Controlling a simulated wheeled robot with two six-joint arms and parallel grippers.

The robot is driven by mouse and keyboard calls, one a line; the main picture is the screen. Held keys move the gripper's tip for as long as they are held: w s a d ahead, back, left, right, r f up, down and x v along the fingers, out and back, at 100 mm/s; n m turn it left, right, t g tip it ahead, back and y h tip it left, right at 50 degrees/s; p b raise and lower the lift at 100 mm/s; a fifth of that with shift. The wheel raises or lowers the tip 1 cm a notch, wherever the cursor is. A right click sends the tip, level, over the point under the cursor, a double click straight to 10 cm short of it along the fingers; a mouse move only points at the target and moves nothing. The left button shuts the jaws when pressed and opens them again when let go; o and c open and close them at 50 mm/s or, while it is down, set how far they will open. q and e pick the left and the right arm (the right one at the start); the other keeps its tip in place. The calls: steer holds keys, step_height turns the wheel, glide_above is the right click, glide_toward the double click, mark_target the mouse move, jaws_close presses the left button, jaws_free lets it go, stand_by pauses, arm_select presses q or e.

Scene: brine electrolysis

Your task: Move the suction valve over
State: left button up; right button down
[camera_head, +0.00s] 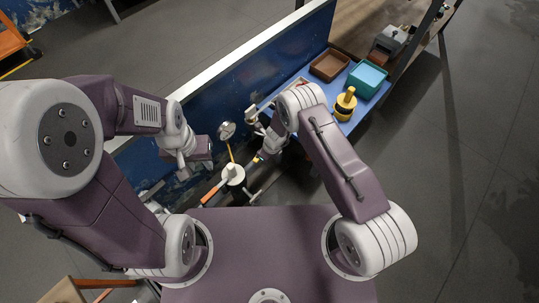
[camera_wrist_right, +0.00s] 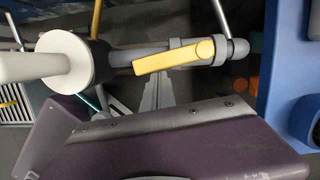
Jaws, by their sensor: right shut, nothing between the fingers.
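A valve with a yellow lever (camera_wrist_right: 175,54) sits on a grey pipe in the right wrist view. The lever lies nearly along the pipe, tilted slightly. In the head view a small yellow patch (camera_head: 256,160) that looks like the lever shows beside my right wrist. My right gripper (camera_head: 266,152) is close to it, shut and empty, largely hidden by its own wrist; contact with the lever cannot be told. My left gripper (camera_head: 204,156) is left of the pipework, apart from the valve; its finger gap is not clear.
A white round fitting (camera_head: 233,174) stands left of the valve. A round gauge (camera_head: 227,130) rises behind it. A blue panel (camera_head: 215,100) runs behind. A blue bench (camera_head: 350,122) at right holds a brown tray (camera_head: 329,65), a teal bin (camera_head: 366,79) and a yellow-and-black object (camera_head: 345,103).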

steer(key=shift+w+a+r+p, duration=0.1)
steer(key=shift+w+a+p, duration=0.1)
steer(key=shift+a+p, duration=0.5)
stand_by(0.3)
